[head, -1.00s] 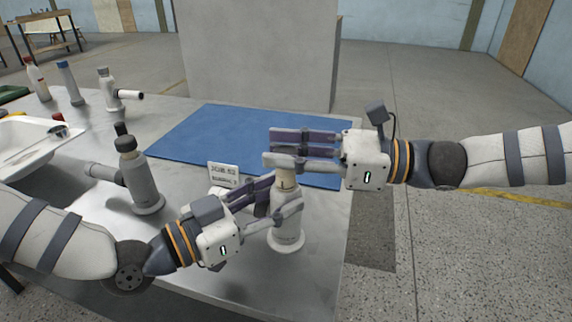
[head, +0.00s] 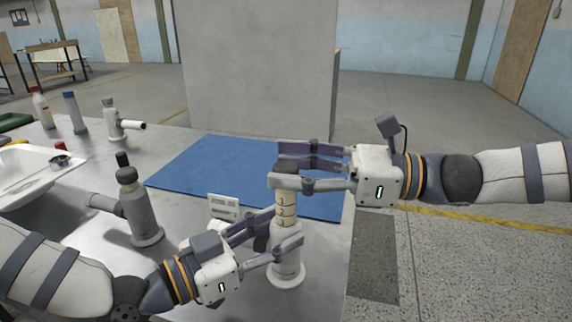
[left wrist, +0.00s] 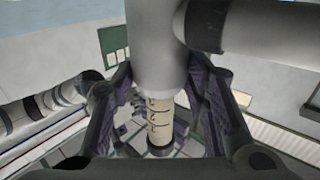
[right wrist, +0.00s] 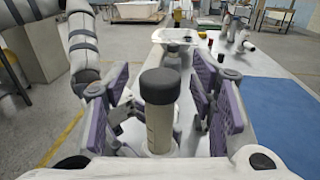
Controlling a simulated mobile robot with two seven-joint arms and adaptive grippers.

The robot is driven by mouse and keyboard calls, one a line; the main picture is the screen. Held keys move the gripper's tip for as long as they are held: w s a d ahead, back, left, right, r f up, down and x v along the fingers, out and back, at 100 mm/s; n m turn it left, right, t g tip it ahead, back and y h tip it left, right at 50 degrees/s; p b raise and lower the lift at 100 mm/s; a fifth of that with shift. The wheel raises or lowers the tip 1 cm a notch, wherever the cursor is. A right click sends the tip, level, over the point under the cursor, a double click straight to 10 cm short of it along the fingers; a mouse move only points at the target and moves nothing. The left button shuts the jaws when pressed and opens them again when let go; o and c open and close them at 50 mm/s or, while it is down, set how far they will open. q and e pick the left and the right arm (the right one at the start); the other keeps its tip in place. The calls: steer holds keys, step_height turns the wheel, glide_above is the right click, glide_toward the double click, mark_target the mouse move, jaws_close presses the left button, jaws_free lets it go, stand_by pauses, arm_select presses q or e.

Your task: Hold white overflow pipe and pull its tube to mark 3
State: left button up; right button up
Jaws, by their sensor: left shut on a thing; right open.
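The white overflow pipe (head: 287,268) stands upright on its round base near the table's right edge. Its cream tube (head: 286,208) rises from the top, with several ring marks; the tube (left wrist: 158,122) also shows marks in the left wrist view. A dark cap (right wrist: 160,85) tops it. My left gripper (head: 268,240) is shut on the pipe's upper body, below the tube. My right gripper (head: 288,168) is at the top of the tube, fingers apart on either side of the cap. The mark numbers are too small to read surely in the head view.
A grey overflow pipe (head: 141,210) stands to the left, and another pale pipe (head: 114,122) farther back. A small sign (head: 223,206) stands behind my left gripper. A white basin (head: 30,185) is at the left. The blue mat (head: 205,165) is clear.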

steer(key=s+d, duration=0.2)
steer(key=d, duration=0.9)
arm_select(q)
steer(key=o, duration=1.3)
